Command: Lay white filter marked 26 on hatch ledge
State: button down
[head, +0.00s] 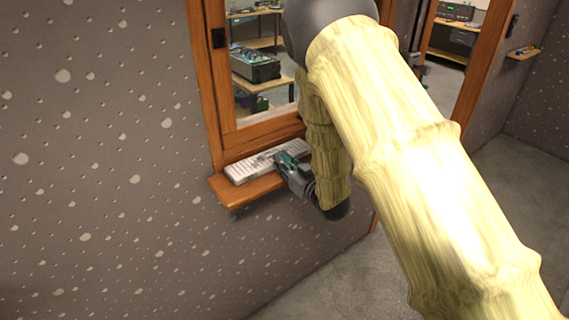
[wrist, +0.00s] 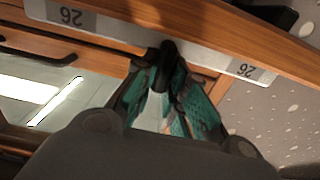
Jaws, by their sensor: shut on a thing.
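The white filter (head: 250,168) is a long, flat white bar along the wooden hatch ledge (head: 250,190) in the head view. In the wrist view, the filter (wrist: 107,26) crosses the top, with the number 26 upside down on grey labels near both ends. My gripper (head: 281,158) has teal fingers and reaches the filter from the right front. In the wrist view, my gripper (wrist: 168,55) is shut on the filter's middle, covering part of it. The filter lies over the ledge, roughly along it; I cannot tell whether it rests fully on the wood.
A wooden hatch frame (head: 212,100) rises behind the ledge, with equipment on shelves (head: 255,65) beyond its opening. The speckled grey wall (head: 100,150) surrounds it. Another small ledge (head: 523,53) is at the far right. My pale arm hides the right end of the ledge.

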jog(key=shift+d+f, duration=0.15)
jog(key=shift+f, duration=0.1)
jog(key=c, duration=1.4)
grip_release()
jog(key=shift+d+r, duration=0.1)
jog(key=shift+r, duration=0.05)
jog(key=shift+c, duration=0.2)
jog(key=shift+r, duration=0.1)
jog(key=shift+s+d, duration=0.15)
jog(key=b+v, duration=0.5)
jog(key=v, duration=0.6)
jog(key=shift+s+d, duration=0.15)
jog(key=shift+s, duration=0.15)
